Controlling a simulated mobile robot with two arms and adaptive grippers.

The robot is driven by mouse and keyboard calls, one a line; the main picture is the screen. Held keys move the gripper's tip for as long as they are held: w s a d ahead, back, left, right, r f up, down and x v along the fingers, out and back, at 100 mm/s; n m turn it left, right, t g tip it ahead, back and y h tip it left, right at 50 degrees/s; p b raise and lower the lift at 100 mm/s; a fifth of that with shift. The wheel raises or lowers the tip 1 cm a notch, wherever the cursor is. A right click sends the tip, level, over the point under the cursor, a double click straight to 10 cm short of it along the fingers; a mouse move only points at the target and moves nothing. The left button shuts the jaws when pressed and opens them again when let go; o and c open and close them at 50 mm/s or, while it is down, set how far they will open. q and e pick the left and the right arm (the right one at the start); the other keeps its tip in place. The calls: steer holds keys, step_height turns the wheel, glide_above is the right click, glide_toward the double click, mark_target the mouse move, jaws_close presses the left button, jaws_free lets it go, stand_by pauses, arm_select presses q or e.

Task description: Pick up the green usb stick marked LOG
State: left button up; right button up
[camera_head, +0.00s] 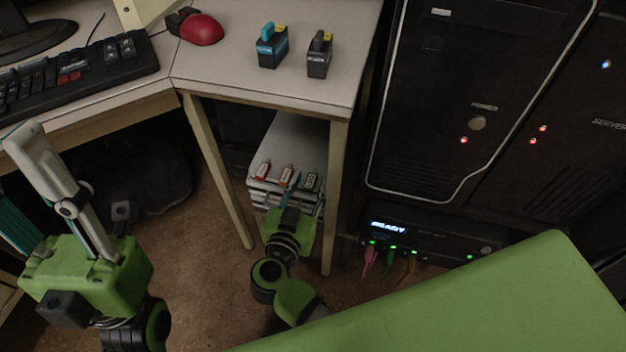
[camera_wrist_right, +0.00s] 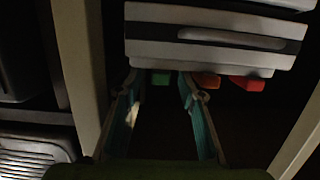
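Three small labelled sticks lie in a row at the front edge of a grey box under the desk: a red one (camera_head: 263,172), an orange one (camera_head: 286,177) and a dark green one (camera_head: 311,182). Their labels are too small to read. In the right wrist view the green stick's end (camera_wrist_right: 160,79) juts out between my finger lines, with the orange (camera_wrist_right: 208,81) and red (camera_wrist_right: 247,84) ends to its right. My right gripper (camera_head: 291,196) is open and empty, just in front of the row. My left gripper (camera_head: 12,178) is open at the left, partly cut off.
The grey box (camera_head: 298,138) stands between pale desk legs (camera_head: 217,170) and (camera_head: 336,195). The desk top above holds a keyboard (camera_head: 75,72), a red mouse (camera_head: 202,29) and two small dark blocks (camera_head: 272,48), (camera_head: 319,56). A lit black unit (camera_head: 430,243) with cables stands to the right.

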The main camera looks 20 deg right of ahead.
steer(key=shift+w, duration=0.1)
steer(key=shift+c, duration=0.3)
steer(key=c, duration=0.9)
steer(key=shift+o, duration=0.2)
